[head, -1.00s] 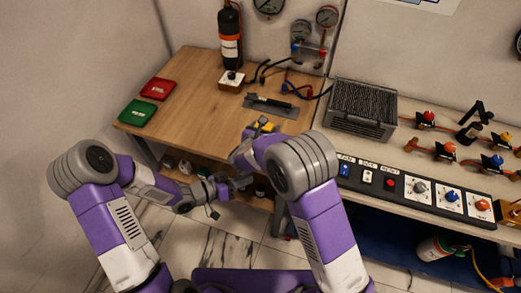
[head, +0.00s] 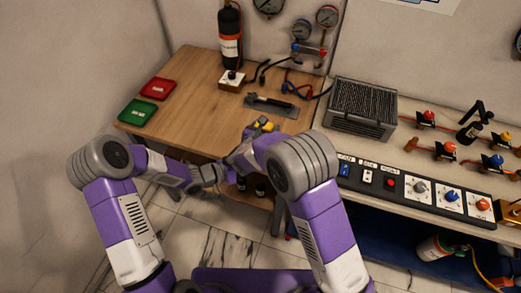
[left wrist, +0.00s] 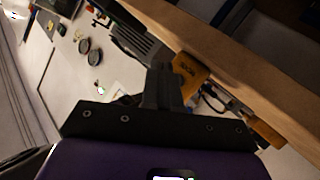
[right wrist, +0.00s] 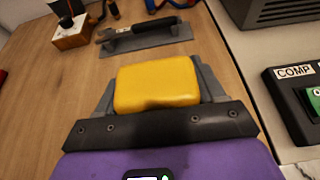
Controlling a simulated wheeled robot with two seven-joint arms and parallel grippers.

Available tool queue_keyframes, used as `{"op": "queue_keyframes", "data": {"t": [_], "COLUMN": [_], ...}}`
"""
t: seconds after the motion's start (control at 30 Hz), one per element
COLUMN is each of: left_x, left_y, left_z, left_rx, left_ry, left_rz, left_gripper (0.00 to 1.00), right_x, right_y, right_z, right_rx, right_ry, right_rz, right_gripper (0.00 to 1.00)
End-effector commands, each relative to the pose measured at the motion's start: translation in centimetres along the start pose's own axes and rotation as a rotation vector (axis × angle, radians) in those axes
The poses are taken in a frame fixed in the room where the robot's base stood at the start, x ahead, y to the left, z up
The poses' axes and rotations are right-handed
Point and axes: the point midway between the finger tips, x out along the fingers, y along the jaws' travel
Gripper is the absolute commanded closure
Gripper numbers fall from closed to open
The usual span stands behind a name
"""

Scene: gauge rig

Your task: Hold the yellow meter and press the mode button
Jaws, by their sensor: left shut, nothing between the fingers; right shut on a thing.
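The yellow meter (head: 265,124) is above the front right edge of the wooden table in the head view. My right gripper (right wrist: 155,85) is shut on it, one grey finger at each side, and its plain yellow face fills the space between them. I cannot tell whether the fingertips touch the meter. I cannot make out the mode button. In the head view my right arm hides part of the left gripper.
The wooden table (head: 185,95) holds a red tray (head: 158,89), a green tray (head: 138,112), a trowel (head: 270,103) and a box with a black knob (head: 231,82). A switch panel (head: 400,186) and a grey ribbed box (head: 362,105) stand to the right.

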Motion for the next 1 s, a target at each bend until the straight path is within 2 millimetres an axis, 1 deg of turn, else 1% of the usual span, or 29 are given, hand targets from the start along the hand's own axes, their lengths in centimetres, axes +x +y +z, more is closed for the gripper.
{"op": "queue_keyframes", "data": {"t": [0.1,0.3,1.0], "left_x": [0.9,1.7,1.8], "left_y": [-0.6,-1.2,-1.3], "left_z": [-0.7,-1.2,-1.3], "left_rx": [0.002,0.000,0.000], "left_ry": [0.000,-0.001,0.000], "left_rz": [0.002,0.001,0.001], "left_gripper": [1.00,1.00,1.00], "right_x": [0.0,0.0,0.0], "right_y": [0.0,0.0,0.0], "right_z": [0.1,0.1,0.1], "right_rx": [0.001,0.001,0.001], "right_ry": [-0.001,-0.001,-0.001], "right_rz": [0.000,0.000,0.000], "right_gripper": [0.71,0.71,0.71]}}
